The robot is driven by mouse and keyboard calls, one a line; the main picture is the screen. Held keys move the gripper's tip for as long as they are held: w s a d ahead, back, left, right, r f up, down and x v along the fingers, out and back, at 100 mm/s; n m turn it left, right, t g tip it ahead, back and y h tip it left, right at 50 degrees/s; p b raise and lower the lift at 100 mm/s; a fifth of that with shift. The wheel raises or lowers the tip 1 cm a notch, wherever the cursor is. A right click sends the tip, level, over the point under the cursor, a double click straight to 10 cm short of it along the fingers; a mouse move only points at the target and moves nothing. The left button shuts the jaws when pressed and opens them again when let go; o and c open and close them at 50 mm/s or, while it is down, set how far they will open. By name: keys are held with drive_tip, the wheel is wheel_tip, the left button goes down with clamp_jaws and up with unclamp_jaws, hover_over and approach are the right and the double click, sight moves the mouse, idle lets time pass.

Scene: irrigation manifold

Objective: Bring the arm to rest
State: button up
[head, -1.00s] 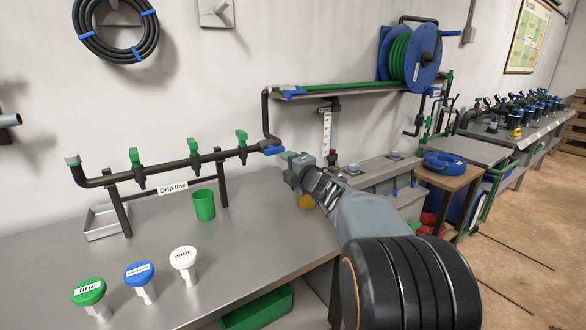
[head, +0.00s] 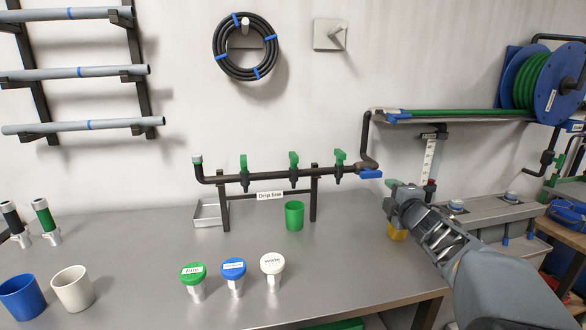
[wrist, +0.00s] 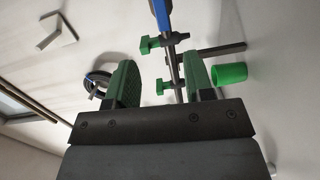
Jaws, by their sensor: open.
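My arm reaches in from the lower right of the head view. My gripper (head: 392,184) is just to the right of the drip line pipe (head: 264,175), near its blue-handled end. In the wrist view my gripper (wrist: 160,85) shows two green-padded fingers set wide apart with nothing held between them. The drip line's pipe and green valves (wrist: 150,44) show beyond the fingers there. A yellow object (head: 397,234) is partly hidden below my gripper.
A green cup (head: 294,215) stands under the drip line. Green, blue and white capped pegs (head: 233,270) stand at the bench front. Blue (head: 22,297) and white (head: 72,288) cups stand at left. A shelf (head: 450,118) with a hose reel (head: 541,82) is at upper right.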

drive_tip(key=s+a+r+m+g+h+p, duration=0.2)
drive_tip(key=s+r+m+h+p, duration=0.1)
drive_tip(key=r+m+p, duration=0.25)
drive_tip(key=s+a+f+m+g+y+p, duration=0.1)
drive_tip(key=s+a+f+m+g+p, duration=0.1)
drive_tip(key=s+a+m+g+p, duration=0.4)
drive_tip(key=s+a+f+m+g+y+p, duration=0.1)
drive_tip(key=s+a+m+g+p, duration=0.5)
drive_tip(key=s, duration=1)
drive_tip(key=shift+a+f+y+p, duration=0.3)
drive_tip(key=shift+f+p, duration=0.1)
drive_tip(key=shift+p, duration=0.2)
